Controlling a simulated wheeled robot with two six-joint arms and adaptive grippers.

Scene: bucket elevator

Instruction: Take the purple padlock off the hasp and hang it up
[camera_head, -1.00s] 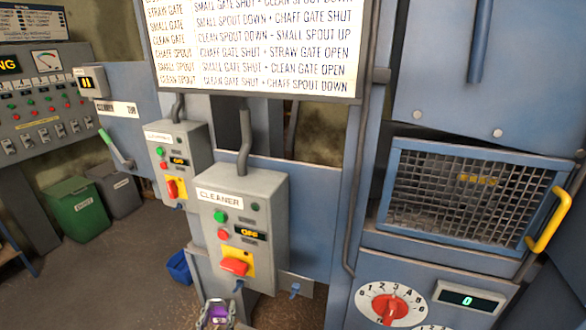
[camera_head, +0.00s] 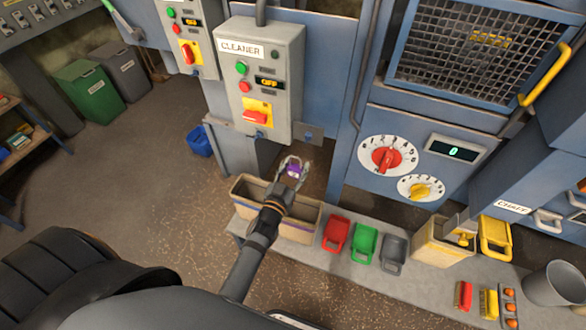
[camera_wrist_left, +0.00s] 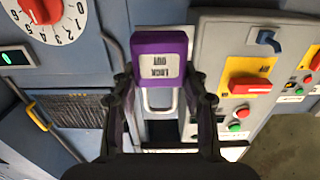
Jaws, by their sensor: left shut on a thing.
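My left gripper (camera_head: 292,166) is shut on the purple padlock (camera_head: 294,171), in front of and below the grey cleaner box (camera_head: 284,85). In the left wrist view the padlock (camera_wrist_left: 160,62) sits between the fingertips, its "LOCK OUT" label upside down and its metal shackle (camera_wrist_left: 160,102) visible. The padlock appears clear of the box. The cleaner's red switch handle (camera_head: 255,117) lies across a yellow plate. A blue hook (camera_wrist_left: 268,40) on the box shows in the left wrist view. Another small blue hook (camera_head: 308,136) is right of the box's lower edge. My right gripper is not in view.
A tan bin (camera_head: 248,190) stands under my left wrist. The dial panel (camera_head: 388,157) and mesh window (camera_head: 470,45) are at the right. Open floor is at the left.

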